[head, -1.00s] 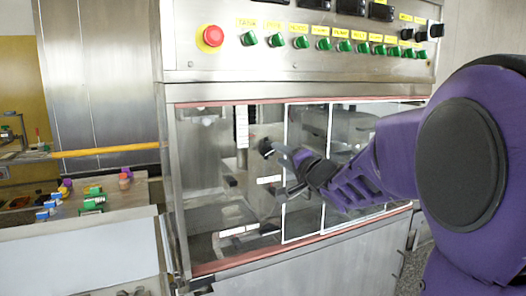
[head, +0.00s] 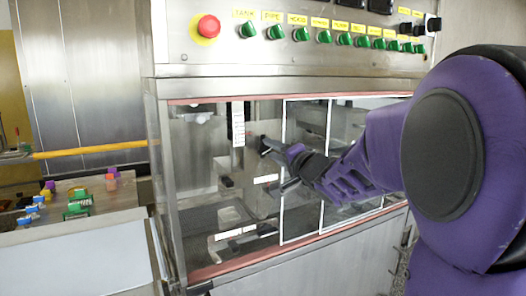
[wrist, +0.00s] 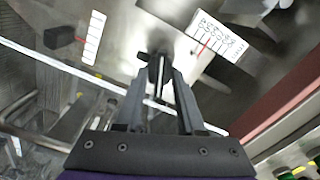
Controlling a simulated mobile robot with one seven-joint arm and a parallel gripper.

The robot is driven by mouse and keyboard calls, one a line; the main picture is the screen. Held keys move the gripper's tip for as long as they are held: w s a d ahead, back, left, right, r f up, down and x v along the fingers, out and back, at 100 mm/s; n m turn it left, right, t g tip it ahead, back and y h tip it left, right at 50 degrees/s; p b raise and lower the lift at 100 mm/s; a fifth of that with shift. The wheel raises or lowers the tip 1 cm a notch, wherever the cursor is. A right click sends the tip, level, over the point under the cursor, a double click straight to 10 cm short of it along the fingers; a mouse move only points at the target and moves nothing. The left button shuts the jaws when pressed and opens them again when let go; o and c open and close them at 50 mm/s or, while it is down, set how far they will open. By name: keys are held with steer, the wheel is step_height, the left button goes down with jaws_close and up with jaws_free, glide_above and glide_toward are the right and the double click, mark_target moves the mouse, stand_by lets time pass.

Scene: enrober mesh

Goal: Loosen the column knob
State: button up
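The column knob (wrist: 156,66) is a small dark knob on a stem, standing out from a metal plate inside the machine. In the wrist view it shows between the tips of my gripper (wrist: 158,80), whose two grey fingers are apart. Whether either finger touches it cannot be told. In the head view my purple arm reaches in from the right through the machine's front opening. There my gripper (head: 276,165) is at the column, its upper finger close to the dark knob (head: 262,144) and partly covering it.
A white scale strip (head: 238,124) is left of the knob; a marked scale plate (wrist: 218,37) shows in the wrist view. White-edged panel frames (head: 284,215) and a red lower edge (head: 235,264) border the opening. Above are a red stop button (head: 208,27) and several green switches.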

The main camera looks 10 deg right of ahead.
jaws_close()
steer(key=shift+n, duration=0.8)
steer(key=shift+o, duration=1)
jaws_free()
steer(key=shift+s, duration=0.1)
